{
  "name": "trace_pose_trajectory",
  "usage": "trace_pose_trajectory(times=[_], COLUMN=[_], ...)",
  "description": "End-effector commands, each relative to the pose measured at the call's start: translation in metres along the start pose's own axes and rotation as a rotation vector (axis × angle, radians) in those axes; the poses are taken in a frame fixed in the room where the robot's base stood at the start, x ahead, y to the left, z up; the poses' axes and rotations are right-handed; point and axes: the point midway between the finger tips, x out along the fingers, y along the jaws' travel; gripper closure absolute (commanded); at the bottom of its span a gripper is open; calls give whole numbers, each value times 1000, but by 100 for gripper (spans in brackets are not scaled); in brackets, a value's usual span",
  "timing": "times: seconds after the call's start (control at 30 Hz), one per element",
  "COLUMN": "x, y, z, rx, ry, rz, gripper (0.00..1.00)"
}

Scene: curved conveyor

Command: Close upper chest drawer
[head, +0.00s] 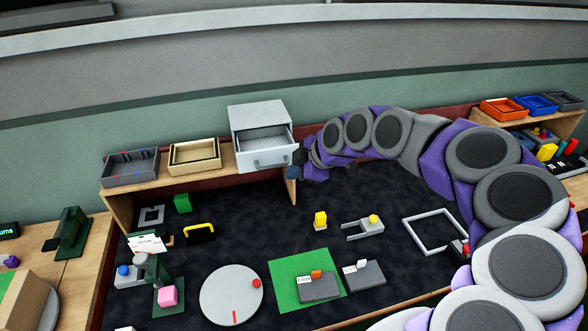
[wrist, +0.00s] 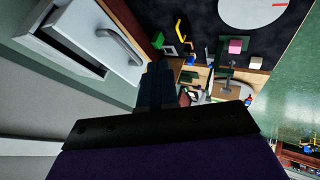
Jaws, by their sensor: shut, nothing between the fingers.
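A light grey chest (head: 256,115) stands on the wooden shelf at the back. Its drawer (head: 269,160) is pulled out toward the front, with the empty inside showing and a handle on its front. In the wrist view the drawer front (wrist: 90,28) and its curved handle (wrist: 120,48) are at the upper left. My gripper (head: 296,173) is just right of the drawer front in the head view. In the wrist view my gripper (wrist: 157,85) is shut and empty, below and right of the handle. I cannot tell whether it touches the drawer.
A beige tray (head: 195,155) and a grey bin (head: 131,168) stand left of the chest on the wooden shelf (head: 230,166). The dark table below holds a white disc (head: 231,295), a green mat (head: 290,262) and several small blocks. My arm curves along the right.

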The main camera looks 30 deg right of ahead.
Motion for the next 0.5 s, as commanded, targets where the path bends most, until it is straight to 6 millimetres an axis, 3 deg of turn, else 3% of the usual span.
trace_pose_trajectory(times=[0.33,0.5], x=[72,78], y=[-1,17], z=[3,1], rx=[2,3], ry=[1,1], rz=[-4,-1], gripper=[100,100])
